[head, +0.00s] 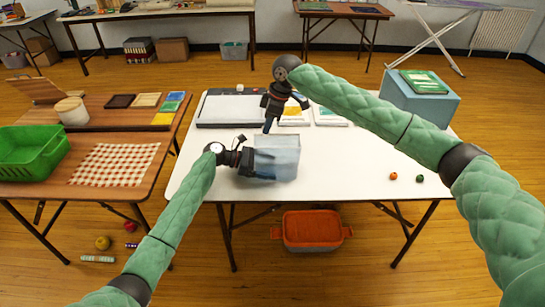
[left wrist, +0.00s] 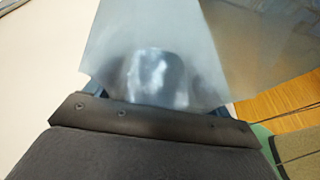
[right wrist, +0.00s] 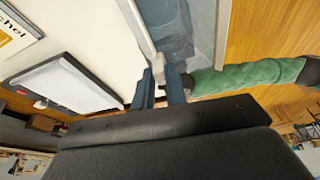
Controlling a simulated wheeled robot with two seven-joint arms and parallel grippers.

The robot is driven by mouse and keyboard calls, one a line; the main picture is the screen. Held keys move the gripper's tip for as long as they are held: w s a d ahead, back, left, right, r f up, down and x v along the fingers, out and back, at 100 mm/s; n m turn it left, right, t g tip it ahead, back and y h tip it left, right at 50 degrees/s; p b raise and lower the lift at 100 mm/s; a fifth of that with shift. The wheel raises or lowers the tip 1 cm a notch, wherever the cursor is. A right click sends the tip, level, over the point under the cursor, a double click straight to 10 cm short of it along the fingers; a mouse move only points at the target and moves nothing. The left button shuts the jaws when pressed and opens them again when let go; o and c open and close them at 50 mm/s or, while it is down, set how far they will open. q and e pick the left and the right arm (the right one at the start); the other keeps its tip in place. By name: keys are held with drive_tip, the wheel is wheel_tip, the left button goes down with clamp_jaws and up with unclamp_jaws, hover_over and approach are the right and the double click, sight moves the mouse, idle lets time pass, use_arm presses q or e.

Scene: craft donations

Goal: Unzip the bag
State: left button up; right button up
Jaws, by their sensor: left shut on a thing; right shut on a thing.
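The bag (head: 277,160) is a translucent blue-grey pouch standing near the front edge of the white table. My left gripper (head: 254,164) is shut on its left side; in the left wrist view the bag (left wrist: 190,50) fills the space beyond the jaws. My right gripper (head: 268,126) points down at the bag's top left corner. In the right wrist view the bag (right wrist: 172,30) has a pale strip along its top edge. The right fingers (right wrist: 160,88) are shut at the end of this strip on a small part, probably the zip slider, mostly hidden between them.
The white table (head: 340,170) also holds a paper trimmer (head: 228,108) and flat printed packs (head: 328,115) behind the bag. A blue box (head: 425,105) stands at the back right. Small orange and green balls (head: 393,176) lie at right. The table between them and the bag is clear.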

drive_tip(key=shift+a+f, duration=0.15)
drive_tip(key=shift+a, duration=0.2)
drive_tip(key=o, duration=0.8)
drive_tip(key=shift+w, duration=0.1)
drive_tip(key=shift+c, duration=0.7)
drive_tip(key=shift+r, duration=3.6)
